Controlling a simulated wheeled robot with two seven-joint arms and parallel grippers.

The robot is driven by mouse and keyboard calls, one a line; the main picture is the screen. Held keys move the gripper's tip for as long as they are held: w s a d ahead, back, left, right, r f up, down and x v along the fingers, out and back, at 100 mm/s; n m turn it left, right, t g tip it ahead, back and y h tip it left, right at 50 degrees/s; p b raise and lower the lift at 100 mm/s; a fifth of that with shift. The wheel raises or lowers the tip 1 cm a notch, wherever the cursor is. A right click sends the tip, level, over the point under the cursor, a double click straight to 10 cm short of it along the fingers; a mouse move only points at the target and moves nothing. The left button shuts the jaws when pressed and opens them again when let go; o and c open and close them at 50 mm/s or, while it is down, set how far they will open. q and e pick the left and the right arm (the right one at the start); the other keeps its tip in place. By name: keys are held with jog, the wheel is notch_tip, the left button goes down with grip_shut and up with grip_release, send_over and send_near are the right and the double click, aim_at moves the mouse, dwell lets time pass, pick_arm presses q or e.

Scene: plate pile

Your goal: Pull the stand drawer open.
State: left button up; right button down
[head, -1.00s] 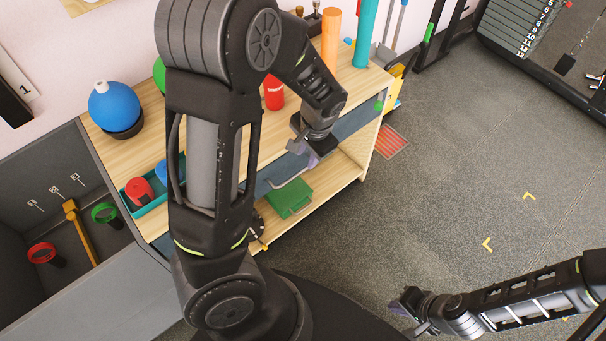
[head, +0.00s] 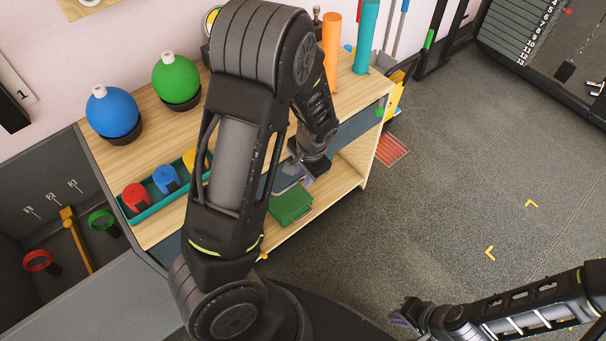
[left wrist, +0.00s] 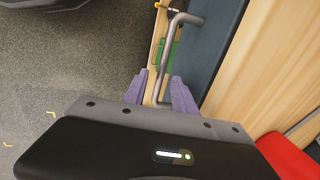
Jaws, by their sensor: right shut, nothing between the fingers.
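The wooden stand (head: 160,222) has a dark blue drawer front (head: 358,126) below its top. The drawer front also shows in the left wrist view (left wrist: 214,42), with a grey bar handle (left wrist: 167,48). My left gripper (left wrist: 160,92) has its purple fingers apart, with the handle's near end between them; I cannot tell whether they touch it. In the head view my left gripper (head: 307,178) is at the stand's front, and my arm hides much of the drawer. My right gripper (head: 400,314) is shut and empty over the floor, away from the stand.
On the stand are a blue ball (head: 111,113), a green ball (head: 176,78), a teal tray (head: 142,212) of coloured objects and tall cylinders (head: 331,42). A green box (head: 291,204) sits on the lower shelf. The floor (head: 430,190) to the right is clear.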

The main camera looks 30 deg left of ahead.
pick_arm(q)
grip_shut()
dwell(0.4)
dwell(1.1)
